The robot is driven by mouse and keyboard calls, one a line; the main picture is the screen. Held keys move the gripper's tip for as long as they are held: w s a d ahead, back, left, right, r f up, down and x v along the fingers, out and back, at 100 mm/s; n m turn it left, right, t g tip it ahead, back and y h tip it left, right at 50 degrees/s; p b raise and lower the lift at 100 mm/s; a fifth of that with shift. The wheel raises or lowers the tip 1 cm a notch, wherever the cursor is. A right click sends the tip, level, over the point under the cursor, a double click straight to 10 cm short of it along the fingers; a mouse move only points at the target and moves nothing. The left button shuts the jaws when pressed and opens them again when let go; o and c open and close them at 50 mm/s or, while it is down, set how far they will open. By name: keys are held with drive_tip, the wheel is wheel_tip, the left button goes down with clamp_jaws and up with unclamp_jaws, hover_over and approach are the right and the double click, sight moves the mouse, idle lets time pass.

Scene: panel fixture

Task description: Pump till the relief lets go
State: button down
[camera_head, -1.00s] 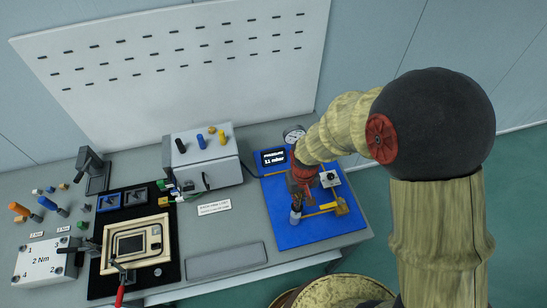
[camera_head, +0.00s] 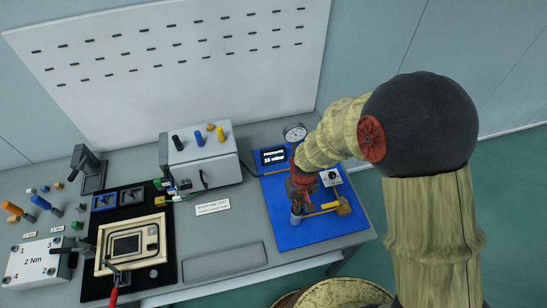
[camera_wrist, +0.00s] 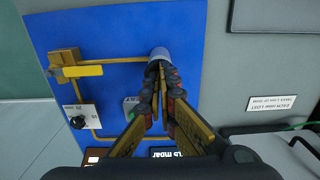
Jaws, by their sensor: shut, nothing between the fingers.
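The blue panel (camera_head: 283,236) lies on the bench. A grey-white pump cylinder (camera_wrist: 160,54) stands on it; in the head view its lower part (camera_head: 296,217) shows under my gripper. My gripper (camera_wrist: 162,70) is shut and empty, its fingertips over the cylinder's end, seemingly touching it. A pressure display (camera_head: 272,157) stands at the panel's back and reads a low mbar value, digits hard to read. A round dial gauge (camera_head: 295,133) is behind it. A brass valve with yellow lever (camera_wrist: 84,70) and a white box with black knob (camera_wrist: 80,121) are piped to the panel.
A grey cabinet (camera_head: 205,166) with coloured posts stands left of the panel. A label card (camera_head: 212,207) and a shallow grey tray (camera_head: 210,260) lie in front. A framed device (camera_head: 130,245) and a 2 Nm block (camera_head: 34,265) are farther left.

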drive_tip(key=shift+f, duration=0.4)
drive_tip(key=shift+r+p, duration=2.05)
drive_tip(key=shift+r, duration=1.05)
idle(0.4)
wheel_tip(320, 180, up, 5)
drive_tip(key=p, duration=0.4)
idle(0.5)
